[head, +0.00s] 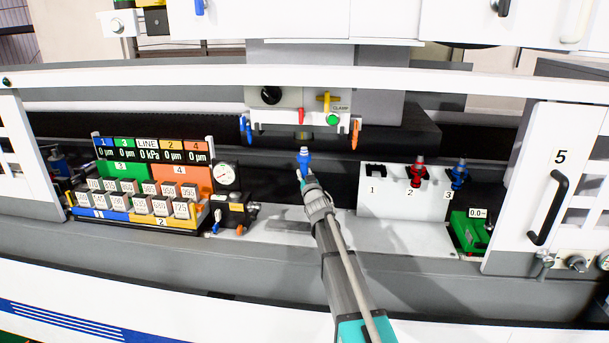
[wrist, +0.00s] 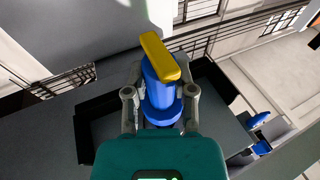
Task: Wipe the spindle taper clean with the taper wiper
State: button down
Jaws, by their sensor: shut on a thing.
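My gripper (head: 304,178) is shut on a blue, stepped round tool (head: 304,157), which I take to be the taper wiper. It points up, below the spindle head (head: 285,97). In the wrist view my gripper (wrist: 160,105) has a finger on each side of the blue tool (wrist: 160,85), and a yellow bar (wrist: 159,57) shows across its far end. The taper bore is not visible from here. I cannot tell whether the tool touches the spindle.
A white rack (head: 390,208) numbered 1 to 3 stands at right, with a red tool (head: 417,172) at 2 and a blue one (head: 459,174) at 3. A green box (head: 468,232) sits beside it. A gauge panel with labelled blocks (head: 150,185) stands left. Orange (head: 355,133) and blue (head: 246,130) nozzles flank the spindle.

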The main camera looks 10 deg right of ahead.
aim_at(306, 162)
jog(key=shift+r+p, duration=2.7)
jog(key=shift+r, duration=0.05)
dwell(0.3)
jog(key=shift+n+g+y, duration=0.4)
jog(key=shift+n+y, duration=0.7)
jog(key=shift+y, duration=0.8)
dwell(1.4)
jog(key=shift+n+g+y, duration=0.3)
jog(key=shift+n+y, duration=0.3)
jog(key=shift+y, duration=0.4)
jog(key=shift+w+d+y, duration=0.1)
jog(key=shift+y, duration=0.2)
jog(key=shift+n+g+y, duration=0.5)
jog(key=shift+n+y, duration=0.1)
jog(key=shift+m+t+h, duration=0.3)
jog(key=shift+h, duration=0.1)
jog(key=shift+m+t+h, duration=0.4)
jog(key=shift+m+h, duration=0.2)
jog(key=shift+h, duration=0.4)
jog(key=shift+m+t+h, duration=0.4)
jog(key=shift+m+h, duration=0.3)
jog(key=shift+h, duration=0.5)
